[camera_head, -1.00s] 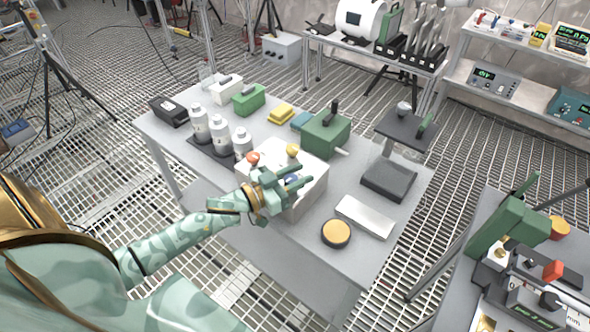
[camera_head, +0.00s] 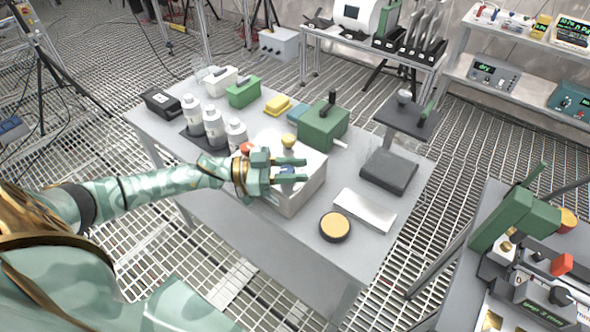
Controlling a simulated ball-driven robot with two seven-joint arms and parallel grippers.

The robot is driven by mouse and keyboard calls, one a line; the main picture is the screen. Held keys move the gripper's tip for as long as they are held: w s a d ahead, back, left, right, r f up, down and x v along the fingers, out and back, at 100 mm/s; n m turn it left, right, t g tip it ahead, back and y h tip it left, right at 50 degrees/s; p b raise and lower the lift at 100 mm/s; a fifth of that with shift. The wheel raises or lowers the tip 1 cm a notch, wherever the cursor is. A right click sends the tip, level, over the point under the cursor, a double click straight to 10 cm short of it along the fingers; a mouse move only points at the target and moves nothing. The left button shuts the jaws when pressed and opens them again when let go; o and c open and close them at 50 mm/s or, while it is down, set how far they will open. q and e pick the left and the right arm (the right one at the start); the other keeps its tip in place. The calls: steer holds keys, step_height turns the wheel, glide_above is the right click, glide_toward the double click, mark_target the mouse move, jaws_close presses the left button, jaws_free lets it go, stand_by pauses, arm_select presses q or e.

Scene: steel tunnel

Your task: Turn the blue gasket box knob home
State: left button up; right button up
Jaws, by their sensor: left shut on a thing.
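The gasket box (camera_head: 294,204) is a white box on the grey table, with a red knob (camera_head: 247,148), a yellow knob (camera_head: 289,141) and a blue knob (camera_head: 288,170) on its top. My left gripper (camera_head: 297,170) reaches in from the left over the box. Its two green fingers lie on either side of the blue knob and are shut on it. The fingers hide most of the blue knob, so its turn angle cannot be read. My right gripper is not in view.
White bottles (camera_head: 213,127) stand left of the box. A green box (camera_head: 323,124) is behind it, and a dark stand (camera_head: 390,171) is to the right. A silver plate (camera_head: 364,210) and a round yellow-topped tin (camera_head: 335,226) lie at the front right.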

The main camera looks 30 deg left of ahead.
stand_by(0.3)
arm_select(q)
steer(key=o, duration=1)
steer(key=v, duration=1.6)
steer(key=shift+a, duration=0.15)
